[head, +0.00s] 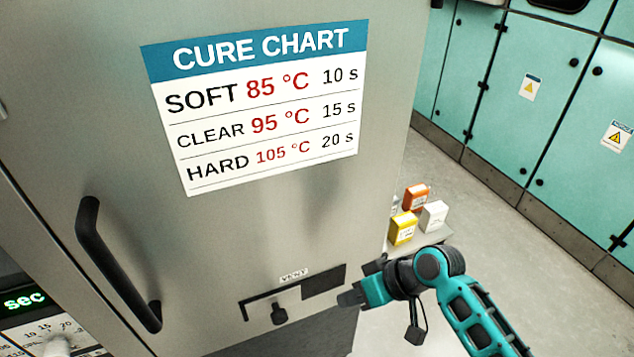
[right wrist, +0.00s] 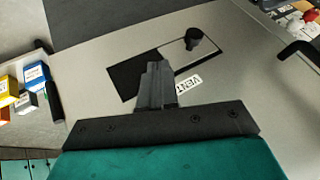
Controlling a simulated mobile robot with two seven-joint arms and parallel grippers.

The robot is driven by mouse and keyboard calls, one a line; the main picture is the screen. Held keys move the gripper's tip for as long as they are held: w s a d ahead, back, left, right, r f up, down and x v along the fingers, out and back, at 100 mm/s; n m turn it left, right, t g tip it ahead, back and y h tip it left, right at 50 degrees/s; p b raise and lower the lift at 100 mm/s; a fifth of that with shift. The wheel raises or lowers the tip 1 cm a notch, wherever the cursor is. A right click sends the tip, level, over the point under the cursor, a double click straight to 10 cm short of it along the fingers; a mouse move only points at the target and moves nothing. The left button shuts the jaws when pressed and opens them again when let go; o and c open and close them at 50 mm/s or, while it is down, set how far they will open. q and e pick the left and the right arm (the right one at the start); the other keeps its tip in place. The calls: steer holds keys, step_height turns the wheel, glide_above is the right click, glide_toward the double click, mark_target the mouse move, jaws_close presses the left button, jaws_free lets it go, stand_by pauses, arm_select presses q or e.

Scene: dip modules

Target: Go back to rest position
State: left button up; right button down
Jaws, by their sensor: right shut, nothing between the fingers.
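My right gripper (head: 350,298) is shut and empty, in front of the lower right of a grey metal cabinet door. In the right wrist view its fingers (right wrist: 155,85) are together, over the dark part of the vent. The vent (head: 323,281) has a dark rectangle on the right and a black knob (head: 279,313) on its left part. The knob also shows in the right wrist view (right wrist: 194,38), apart from the fingers. My left gripper is not in view.
The cabinet door (head: 215,235) carries a cure chart (head: 265,105) and a black handle (head: 115,265) that sticks out. Orange (head: 416,197), yellow (head: 402,228) and white (head: 433,215) boxes stand on a ledge beside it. Floor at right is clear, before teal lockers (head: 530,80).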

steer(key=shift+f, duration=0.1)
steer(key=s+d+f+m+t+h, duration=0.1)
steer(key=s+d+f+t+h, duration=0.1)
steer(key=s+d+t, duration=0.2)
steer(key=s+d+f+m+t+h, duration=0.1)
steer(key=s+d+f+t+h, duration=0.1)
steer(key=s, duration=0.5)
steer(key=d+t+h, duration=0.1)
steer(key=d+t, duration=0.1)
steer(key=d, duration=0.1)
steer(key=shift+f+m+h, duration=0.3)
steer(key=shift+m, duration=0.1)
steer(key=shift+a, duration=0.15)
